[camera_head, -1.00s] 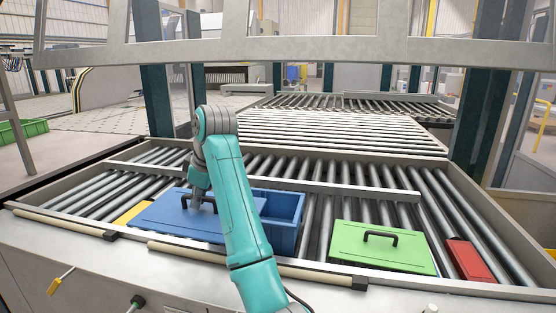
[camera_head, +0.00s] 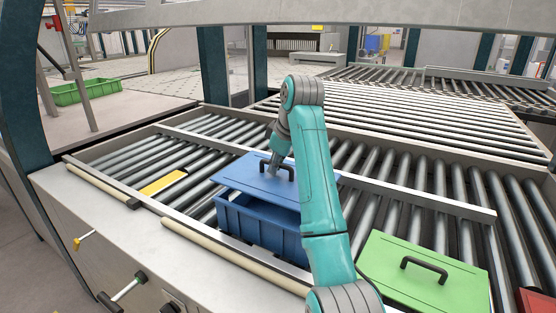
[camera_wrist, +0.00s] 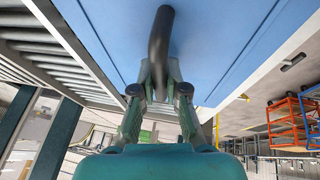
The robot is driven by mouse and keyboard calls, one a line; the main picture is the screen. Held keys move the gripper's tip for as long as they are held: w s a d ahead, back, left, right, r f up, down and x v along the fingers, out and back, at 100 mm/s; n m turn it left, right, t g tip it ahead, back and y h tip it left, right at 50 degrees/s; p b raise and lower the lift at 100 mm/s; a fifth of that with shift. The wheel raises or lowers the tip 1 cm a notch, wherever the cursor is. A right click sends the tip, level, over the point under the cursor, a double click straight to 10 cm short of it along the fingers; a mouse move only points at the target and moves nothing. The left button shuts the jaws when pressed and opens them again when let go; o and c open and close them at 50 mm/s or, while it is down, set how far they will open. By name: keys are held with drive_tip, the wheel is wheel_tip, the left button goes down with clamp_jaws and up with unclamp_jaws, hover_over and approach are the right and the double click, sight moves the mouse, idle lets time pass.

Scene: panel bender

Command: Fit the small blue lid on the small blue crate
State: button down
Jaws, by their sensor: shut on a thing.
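The small blue lid (camera_head: 245,180) is a flat blue panel with a dark handle (camera_head: 291,170). My gripper (camera_head: 272,173) is shut on that handle, and the wrist view shows the fingers (camera_wrist: 160,78) closed around it. The lid is over the small blue crate (camera_head: 255,224), near the front rail, and appears a little tilted and set off towards the back and left. The crate's front wall and part of its open top show below the lid. My arm hides the right side of the lid and crate, so I cannot tell if they touch there.
A green lid with a dark handle (camera_head: 425,268) lies to the right on the rollers. A red item (camera_head: 537,303) is at the right edge. A yellow item (camera_head: 163,183) lies at the left. A raised rail (camera_head: 390,192) crosses behind the crate.

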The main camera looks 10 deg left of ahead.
sight(277, 177)
drive_tip(key=shift+f, duration=2.4)
drive_tip(key=shift+f, duration=0.3)
drive_tip(key=c, duration=1.1)
unclamp_jaws()
